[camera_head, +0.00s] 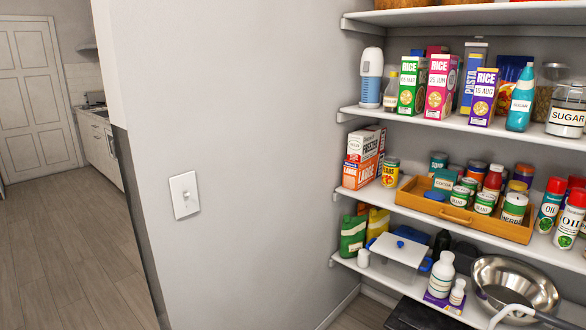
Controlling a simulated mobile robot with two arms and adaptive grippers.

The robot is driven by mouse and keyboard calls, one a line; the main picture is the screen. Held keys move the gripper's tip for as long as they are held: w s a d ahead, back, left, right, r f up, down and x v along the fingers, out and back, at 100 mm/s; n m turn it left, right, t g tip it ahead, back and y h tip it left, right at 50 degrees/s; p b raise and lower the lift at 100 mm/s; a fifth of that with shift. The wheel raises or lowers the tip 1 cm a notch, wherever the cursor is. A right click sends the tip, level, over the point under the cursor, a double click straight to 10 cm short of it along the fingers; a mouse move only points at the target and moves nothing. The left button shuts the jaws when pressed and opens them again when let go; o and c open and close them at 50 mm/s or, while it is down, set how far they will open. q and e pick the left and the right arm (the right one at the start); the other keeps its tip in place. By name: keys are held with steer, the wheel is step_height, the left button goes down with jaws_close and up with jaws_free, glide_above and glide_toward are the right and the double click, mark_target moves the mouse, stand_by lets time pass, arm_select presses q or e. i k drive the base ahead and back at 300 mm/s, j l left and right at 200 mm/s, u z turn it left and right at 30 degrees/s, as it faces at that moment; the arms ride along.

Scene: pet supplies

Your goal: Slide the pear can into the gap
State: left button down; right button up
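A wooden tray (412,199) on the middle shelf holds several cans and jars. Several green-and-white cans stand along its front right part, including one on the left (460,196), one in the middle (484,203) and a larger one at the front right corner (514,208). Their label words are too small to read surely, so I cannot tell which, if any, is the pear can. The cans stand close together, and I cannot make out a clear gap for one. Neither of my grippers is in view.
Below are a steel bowl (515,285) and white bottles (441,274). Open floor lies at left.

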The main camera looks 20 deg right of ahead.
mark_target(391, 165)
steer(key=i+l+z, duration=0.1)
steer(key=i+l, duration=0.55)
steer(key=i, duration=0.25)
steer(key=i+l+z, duration=0.15)
steer(key=i+l, duration=0.15)
steer(key=i, duration=0.15)
steer(key=i+l+z, duration=0.1)
steer(key=i+l, duration=0.15)
steer(key=i, duration=0.25)
